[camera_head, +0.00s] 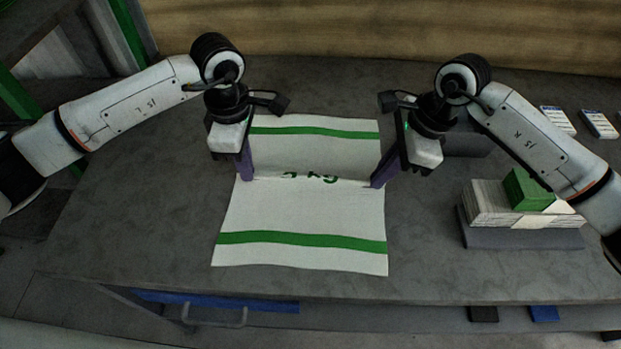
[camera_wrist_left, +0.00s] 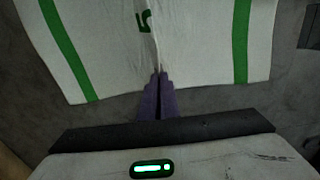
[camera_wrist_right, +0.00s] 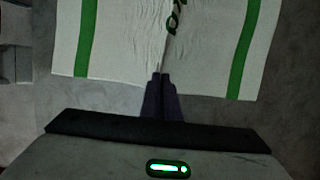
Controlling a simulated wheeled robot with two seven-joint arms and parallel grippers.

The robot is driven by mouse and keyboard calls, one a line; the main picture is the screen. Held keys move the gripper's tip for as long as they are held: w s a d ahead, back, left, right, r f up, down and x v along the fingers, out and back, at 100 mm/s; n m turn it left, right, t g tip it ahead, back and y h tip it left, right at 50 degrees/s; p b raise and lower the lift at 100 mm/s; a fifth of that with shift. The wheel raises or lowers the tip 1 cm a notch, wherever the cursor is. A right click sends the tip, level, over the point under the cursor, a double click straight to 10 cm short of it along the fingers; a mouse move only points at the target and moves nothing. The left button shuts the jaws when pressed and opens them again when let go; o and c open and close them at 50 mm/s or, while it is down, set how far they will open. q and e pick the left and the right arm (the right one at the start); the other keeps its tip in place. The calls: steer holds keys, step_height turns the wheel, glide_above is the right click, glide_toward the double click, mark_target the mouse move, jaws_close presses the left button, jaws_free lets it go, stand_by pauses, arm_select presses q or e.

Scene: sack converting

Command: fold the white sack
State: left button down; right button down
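The white sack (camera_head: 300,213) lies spread on the grey table, with a green stripe near its far end and one near its near end. Green print at its middle is partly hidden in a crease running across. My left gripper (camera_head: 248,177) is shut on the sack's left edge at this crease; in the left wrist view its purple fingers (camera_wrist_left: 158,78) are together on a pinched ridge of the sack (camera_wrist_left: 195,45). My right gripper (camera_head: 376,184) is shut on the right edge at the same crease; its fingers (camera_wrist_right: 161,77) pinch the sack (camera_wrist_right: 200,50) likewise.
At the right, a stack of folded white sacks (camera_head: 490,205) with a green block (camera_head: 527,190) on top stands on a dark base. White labelled packs (camera_head: 598,124) lie at the back right. The grey table (camera_head: 130,220) is clear left of the sack.

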arm_select(q)
steer(key=shift+r, duration=0.15)
arm_select(e)
steer(key=shift+r, duration=0.1)
